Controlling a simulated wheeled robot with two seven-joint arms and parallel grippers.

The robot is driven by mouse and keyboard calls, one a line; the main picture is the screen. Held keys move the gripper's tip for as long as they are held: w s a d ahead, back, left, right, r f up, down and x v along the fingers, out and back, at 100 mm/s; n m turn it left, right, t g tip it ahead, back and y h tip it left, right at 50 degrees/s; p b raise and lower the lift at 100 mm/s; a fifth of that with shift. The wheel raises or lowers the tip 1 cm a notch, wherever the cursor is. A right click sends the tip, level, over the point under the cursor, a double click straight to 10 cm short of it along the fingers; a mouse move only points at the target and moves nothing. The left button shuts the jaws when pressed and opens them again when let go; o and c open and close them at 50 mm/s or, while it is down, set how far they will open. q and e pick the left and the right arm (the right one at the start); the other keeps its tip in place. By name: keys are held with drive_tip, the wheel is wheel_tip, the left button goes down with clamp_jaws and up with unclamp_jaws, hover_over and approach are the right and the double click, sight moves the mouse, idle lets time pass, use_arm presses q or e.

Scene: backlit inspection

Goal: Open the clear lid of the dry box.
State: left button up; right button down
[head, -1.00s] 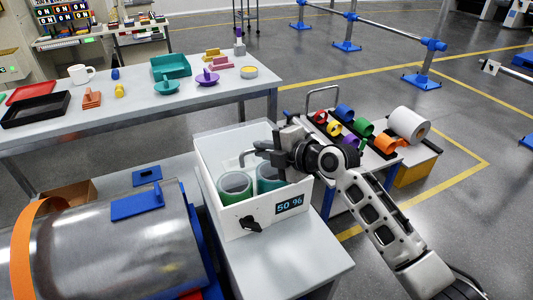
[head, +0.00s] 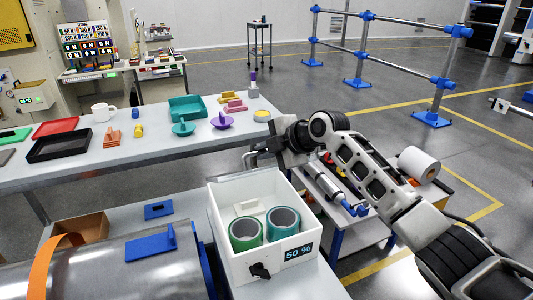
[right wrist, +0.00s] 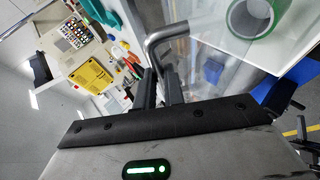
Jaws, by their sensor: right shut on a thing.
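The dry box (head: 222,240) is a white open-topped box with a "50 %" display and a black knob on its front. Two green-rimmed rolls (head: 245,232) stand inside it. My right gripper (head: 258,155) is above the box's back edge, shut on the lid's bent grey handle (head: 248,163). In the right wrist view the handle (right wrist: 160,38) runs between the fingers (right wrist: 160,88). The clear lid (right wrist: 205,58) shows only faintly there, beside the handle; it appears raised, but its exact angle is hard to tell. My left gripper is not in view.
A large metal cylinder (head: 110,270) with an orange band lies left of the box. Behind is a long table (head: 140,150) with trays and coloured parts. A cart (head: 350,225) with a white roll (head: 418,165) stands to the right, partly behind my right arm.

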drive_tip(key=c, duration=1.5)
unclamp_jaws()
drive_tip(key=shift+a, duration=0.1)
drive_tip(key=b+v, duration=0.2)
drive_tip(key=v, duration=1.4)
drive_tip(key=shift+w, duration=0.1)
